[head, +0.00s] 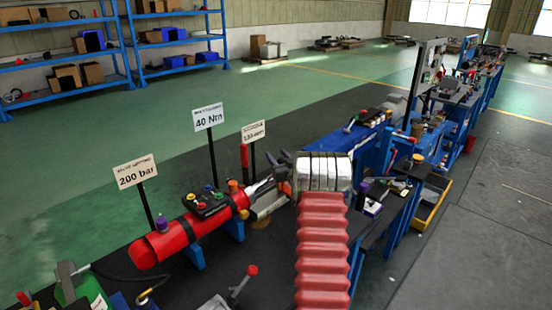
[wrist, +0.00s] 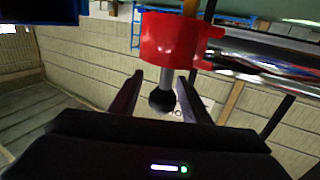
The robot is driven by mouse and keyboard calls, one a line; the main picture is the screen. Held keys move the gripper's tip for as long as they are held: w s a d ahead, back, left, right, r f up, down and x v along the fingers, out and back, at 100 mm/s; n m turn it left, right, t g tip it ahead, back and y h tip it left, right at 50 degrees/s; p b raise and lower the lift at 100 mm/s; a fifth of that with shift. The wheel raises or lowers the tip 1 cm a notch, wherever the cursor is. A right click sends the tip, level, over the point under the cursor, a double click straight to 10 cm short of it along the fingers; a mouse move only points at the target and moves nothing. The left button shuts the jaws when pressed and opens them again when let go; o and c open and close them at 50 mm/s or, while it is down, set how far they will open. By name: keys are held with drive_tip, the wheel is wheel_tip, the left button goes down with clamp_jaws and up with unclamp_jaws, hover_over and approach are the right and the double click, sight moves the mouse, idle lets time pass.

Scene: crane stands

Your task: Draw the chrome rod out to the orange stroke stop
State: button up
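In the wrist view a red collar (wrist: 168,40) is at the top centre, with the shiny chrome rod (wrist: 275,62) running right from it. A short grey stem with a black ball knob (wrist: 162,101) hangs below the collar. My gripper (wrist: 160,85) is open, its dark fingers on either side of the stem and knob with gaps visible. In the head view the red cylinder (head: 185,238) lies on blue supports, its right end near my gripper (head: 272,195). My arm hides much of that area there. I cannot clearly identify the orange stroke stop.
Signs reading 200 bar (head: 135,172) and 40 Nm (head: 208,116) stand behind the cylinder. A blue machine (head: 340,138) and a cluttered bench continue to the right. Blue shelves (head: 60,55) stand far back. Green floor behind the bench is clear.

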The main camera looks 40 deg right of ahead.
drive_tip(key=shift+a, duration=0.1)
drive_tip(key=v, duration=1.3)
drive_tip(key=shift+s, duration=0.4)
drive_tip(key=shift+f, duration=0.15)
